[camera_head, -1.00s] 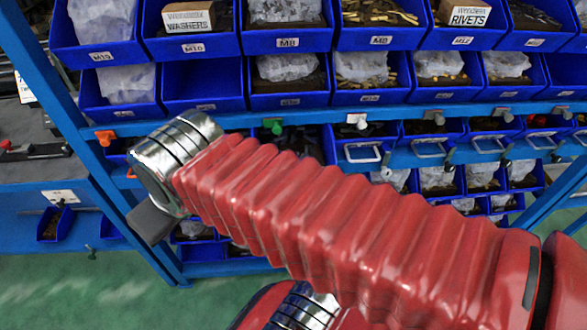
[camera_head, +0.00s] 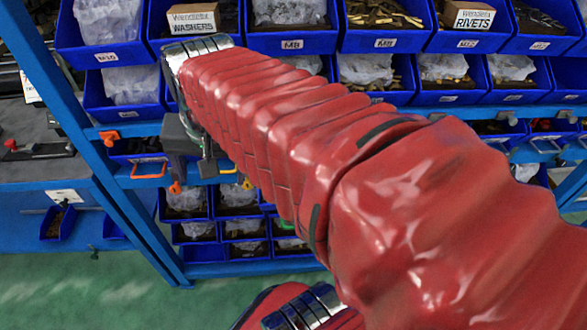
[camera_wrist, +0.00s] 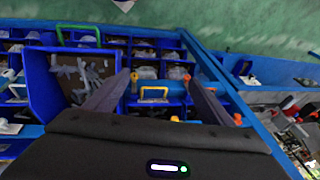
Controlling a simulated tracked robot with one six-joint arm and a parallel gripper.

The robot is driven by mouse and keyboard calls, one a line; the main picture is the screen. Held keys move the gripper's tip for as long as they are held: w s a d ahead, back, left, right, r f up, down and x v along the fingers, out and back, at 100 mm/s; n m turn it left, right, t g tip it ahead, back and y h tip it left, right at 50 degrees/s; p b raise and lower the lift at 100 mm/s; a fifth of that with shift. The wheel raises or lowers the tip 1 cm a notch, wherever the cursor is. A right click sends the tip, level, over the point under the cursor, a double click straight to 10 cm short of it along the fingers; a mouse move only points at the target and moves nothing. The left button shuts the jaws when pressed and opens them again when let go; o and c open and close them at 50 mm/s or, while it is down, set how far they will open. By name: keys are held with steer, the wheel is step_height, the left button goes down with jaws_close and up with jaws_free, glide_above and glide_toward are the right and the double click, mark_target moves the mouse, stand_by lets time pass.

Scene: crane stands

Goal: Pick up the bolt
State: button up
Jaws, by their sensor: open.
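My gripper (camera_wrist: 156,76) is open in the wrist view, its two dark fingers apart with nothing between them. In the head view my gripper (camera_head: 192,168) hangs at the left, in front of the blue rack. In the wrist view a blue bin (camera_wrist: 37,88) left of the fingers holds several loose grey pieces (camera_wrist: 80,72) that look like bolts; I cannot tell for sure. The left finger overlaps the bin's right side in the picture. I cannot make out one single bolt in the head view, where my red sleeved arm hides much of the rack.
The blue rack's rail (camera_head: 130,130) carries coloured hooks and an orange handle (camera_head: 148,171). Upper bins (camera_head: 290,42) hold bagged parts, and smaller bins (camera_head: 185,204) stand below. A grey bench (camera_head: 35,170) is at the left. The green floor (camera_head: 80,285) is clear in front.

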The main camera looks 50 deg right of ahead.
steer(key=s+d+m+g+y, duration=0.1)
steer(key=s+d+m, duration=0.2)
steer(key=d+m, duration=0.6)
steer(key=s+d+m+g, duration=0.1)
steer(key=s+d+m, duration=0.1)
steer(key=d+m, duration=0.6)
steer(key=d, duration=0.5)
steer(key=shift+s+f+m+y, duration=0.15)
steer(key=shift+s+m+y, duration=0.25)
steer(key=f, duration=0.8)
steer(key=shift+w+a+f, duration=0.3)
steer(key=shift+w+a, duration=0.05)
steer(key=shift+w, duration=0.05)
steer(key=shift+a+f, duration=0.1)
steer(key=shift+f, duration=2.5)
